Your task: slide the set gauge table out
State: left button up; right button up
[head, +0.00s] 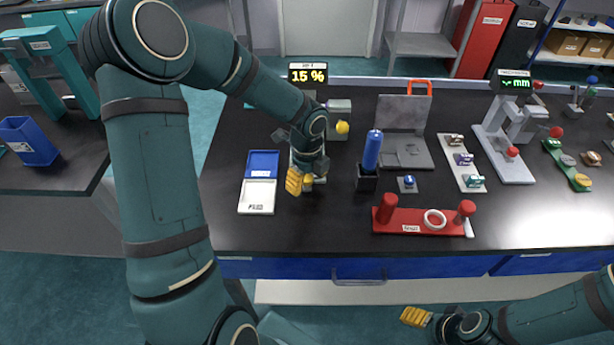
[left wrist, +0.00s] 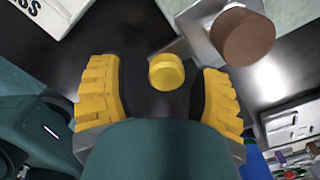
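A grey device with a "15 %" display (head: 308,75) stands at the back of the bench, mostly hidden behind my left arm. A round yellow knob (left wrist: 166,72) shows on a grey part at its front, beside a brown cylinder (left wrist: 243,37). I cannot tell for sure which part is the set gauge table. My left gripper (head: 300,181) points down low over the bench. Its fingers (left wrist: 160,95) are apart, with the knob between and just beyond them; a gap shows on both sides. My right gripper (head: 416,316) is in front of the bench, away from the device.
A blue and white tray (head: 257,197) lies left of the left gripper. A blue cylinder in a black holder (head: 366,178) stands close to its right. A red stand with a white ring (head: 400,221) is near the front edge. Other instruments fill the right side.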

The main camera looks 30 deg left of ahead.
pick_arm(q)
jog(key=shift+w+r, duration=0.1)
jog(key=shift+a+r, duration=0.1)
jog(key=shift+r, duration=0.1)
notch_tip(320, 180, up, 12)
jog(key=shift+f, duration=0.25)
dwell(0.6)
